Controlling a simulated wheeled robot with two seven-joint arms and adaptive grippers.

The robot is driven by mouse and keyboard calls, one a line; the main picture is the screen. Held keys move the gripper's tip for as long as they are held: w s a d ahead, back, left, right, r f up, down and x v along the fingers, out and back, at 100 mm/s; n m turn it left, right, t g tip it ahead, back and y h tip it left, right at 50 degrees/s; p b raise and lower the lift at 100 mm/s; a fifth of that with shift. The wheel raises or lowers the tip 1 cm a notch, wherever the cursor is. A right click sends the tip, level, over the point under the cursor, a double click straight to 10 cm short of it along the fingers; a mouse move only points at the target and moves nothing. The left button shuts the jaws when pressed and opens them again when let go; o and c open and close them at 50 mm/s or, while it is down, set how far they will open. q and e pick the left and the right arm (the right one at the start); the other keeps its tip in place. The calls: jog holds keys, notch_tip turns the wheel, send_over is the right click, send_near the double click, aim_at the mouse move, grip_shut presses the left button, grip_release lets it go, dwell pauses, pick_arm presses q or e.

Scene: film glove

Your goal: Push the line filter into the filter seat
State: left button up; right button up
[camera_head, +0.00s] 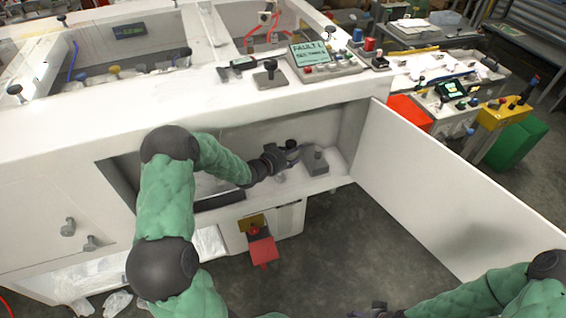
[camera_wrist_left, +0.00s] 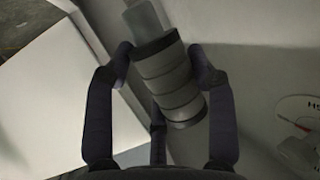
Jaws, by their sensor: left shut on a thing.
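My left gripper (camera_head: 287,154) reaches into the open cabinet bay. In the left wrist view its fingers (camera_wrist_left: 163,72) are shut on a dark, ribbed cylinder, which looks like the line filter (camera_wrist_left: 168,82). The line filter shows in the head view as a small dark shape (camera_head: 291,145) at the fingertips. A paler grey cylindrical part (camera_wrist_left: 143,20) lies in line with the filter's far end; I cannot tell whether it is the filter seat or whether they touch. My right gripper (camera_head: 373,310) is partly visible at the bottom edge of the head view; its fingers are unclear.
A grey block with a knob (camera_head: 316,160) stands on the bay floor just right of the left gripper. The open white door (camera_head: 440,190) bounds the bay on the right. A red part (camera_head: 263,250) sticks out below. A label (camera_wrist_left: 300,110) is on the wall.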

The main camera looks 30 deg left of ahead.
pick_arm(q)
jog(key=a+f, duration=0.1)
jog(key=a, duration=0.1)
jog(key=a+f+b, duration=0.1)
jog(key=a+f, duration=0.1)
jog(key=shift+w+a, duration=0.1)
jog(key=shift+a, duration=0.05)
jog(key=shift+f, duration=0.1)
jog(key=shift+f+b, duration=2.05)
jog(key=shift+f, duration=0.85)
jog(key=shift+f+b, duration=1)
jog(key=shift+f, duration=0.5)
jog(key=o, duration=1.4)
jog(key=shift+c, duration=0.2)
notch_tip(320, 180, up, 10)
